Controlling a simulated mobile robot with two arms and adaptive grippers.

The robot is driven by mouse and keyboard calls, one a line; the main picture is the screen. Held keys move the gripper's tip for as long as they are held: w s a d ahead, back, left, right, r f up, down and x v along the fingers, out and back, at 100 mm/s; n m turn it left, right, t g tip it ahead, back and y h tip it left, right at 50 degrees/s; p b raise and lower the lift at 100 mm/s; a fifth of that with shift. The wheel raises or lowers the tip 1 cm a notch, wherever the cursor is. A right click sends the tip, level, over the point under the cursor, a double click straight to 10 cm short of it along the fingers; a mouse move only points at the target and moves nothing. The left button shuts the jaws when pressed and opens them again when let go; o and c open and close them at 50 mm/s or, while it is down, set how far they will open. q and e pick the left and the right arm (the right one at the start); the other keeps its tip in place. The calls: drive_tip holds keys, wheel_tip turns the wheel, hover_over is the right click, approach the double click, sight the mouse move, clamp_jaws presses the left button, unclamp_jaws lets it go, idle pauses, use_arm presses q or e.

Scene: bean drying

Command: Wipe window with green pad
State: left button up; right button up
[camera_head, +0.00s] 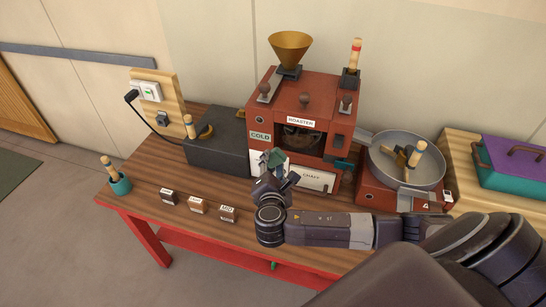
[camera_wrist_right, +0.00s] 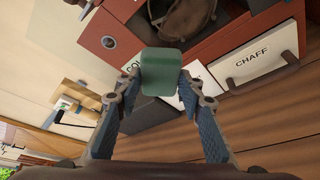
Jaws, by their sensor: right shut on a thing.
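The red roaster (camera_head: 262,112) stands at the back middle of the table, with a dark window (camera_head: 303,140) in its front. The window also shows at the top of the wrist view (camera_wrist_right: 186,22), partly cut off. My right gripper (camera_head: 272,174) is in front of the roaster's lower left front. It is shut on the green pad (camera_wrist_right: 161,72), which sits between the two fingertips. The pad (camera_head: 276,157) is small in the head view, left of and below the window. Whether it touches the roaster I cannot tell. My left gripper is not in view.
A drawer labelled CHAFF (camera_wrist_right: 260,59) is under the window. A grey box (camera_head: 217,148) stands left of the roaster, a round metal pan (camera_head: 380,168) right. Several small labelled blocks (camera_head: 197,206) and a teal cup (camera_head: 121,185) are on the wooden table (camera_head: 150,178).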

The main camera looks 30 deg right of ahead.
drive_tip(key=shift+w+d, duration=0.3)
drive_tip(key=shift+w, duration=0.05)
drive_tip(key=w+d+b, duration=0.2)
drive_tip(key=shift+w+d, duration=0.15)
drive_tip(key=shift+d, duration=0.2)
drive_tip(key=shift+w+d, duration=0.55)
drive_tip(key=shift+d, duration=0.05)
drive_tip(key=shift+w+d+r, duration=0.1)
drive_tip(key=shift+w+d, duration=0.45)
drive_tip(key=shift+d, duration=0.15)
